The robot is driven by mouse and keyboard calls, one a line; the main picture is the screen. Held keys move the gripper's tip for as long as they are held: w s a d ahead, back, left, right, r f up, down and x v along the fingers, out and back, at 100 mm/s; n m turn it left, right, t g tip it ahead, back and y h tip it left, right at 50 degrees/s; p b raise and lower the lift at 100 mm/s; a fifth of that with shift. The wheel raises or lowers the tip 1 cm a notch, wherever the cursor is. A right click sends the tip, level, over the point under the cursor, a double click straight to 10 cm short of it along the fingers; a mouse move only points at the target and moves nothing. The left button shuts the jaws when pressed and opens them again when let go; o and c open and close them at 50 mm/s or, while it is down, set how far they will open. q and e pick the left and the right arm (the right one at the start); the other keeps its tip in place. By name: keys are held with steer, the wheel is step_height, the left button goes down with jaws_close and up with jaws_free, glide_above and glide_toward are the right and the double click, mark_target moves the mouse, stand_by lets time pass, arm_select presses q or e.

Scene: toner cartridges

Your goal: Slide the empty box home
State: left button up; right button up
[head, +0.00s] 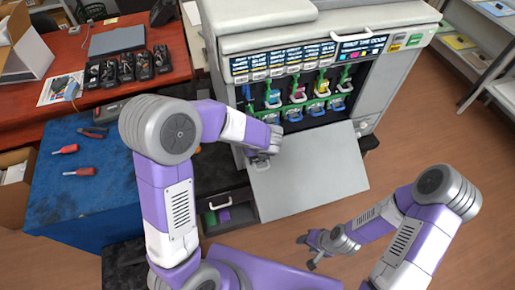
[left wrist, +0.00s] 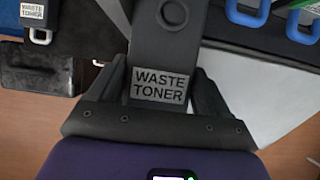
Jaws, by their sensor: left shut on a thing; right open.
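My left gripper (head: 272,146) is at the lower left of the printer's open front, above the left edge of the lowered door. In the left wrist view its fingers (left wrist: 162,92) are shut on a dark grey box (left wrist: 165,45) labelled WASTE TONER, which extends away from the fingers. The box's far end is out of that view, and the arm hides the box in the head view. The printer (head: 228,100) stands open, with several coloured cartridges (head: 296,93) in a row. My right gripper (head: 312,257) is open and empty, low over the floor.
The lowered door (head: 315,175) juts out in front. An open drawer (head: 240,210) holds green and purple things. A blue bench (head: 60,205) with screwdrivers and a red desk (head: 165,45) stand left. Another WASTE TONER label (left wrist: 32,12) shows in the left wrist view. The right floor is clear.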

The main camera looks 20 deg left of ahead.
arm_select(q)
steer(key=shift+w+a, duration=0.25)
steer(key=shift+w, duration=0.2)
steer(key=shift+f, duration=0.1)
steer(key=o, duration=1.8)
steer(key=shift+o, duration=0.2)
steer(key=shift+s, duration=0.1)
steer(key=shift+s+d+b, duration=0.35)
steer(key=shift+s+d, duration=0.25)
steer(key=shift+s, duration=0.2)
steer(key=shift+s+d+b, duration=0.3)
steer(key=shift+s+d, duration=0.25)
steer(key=shift+s, duration=0.25)
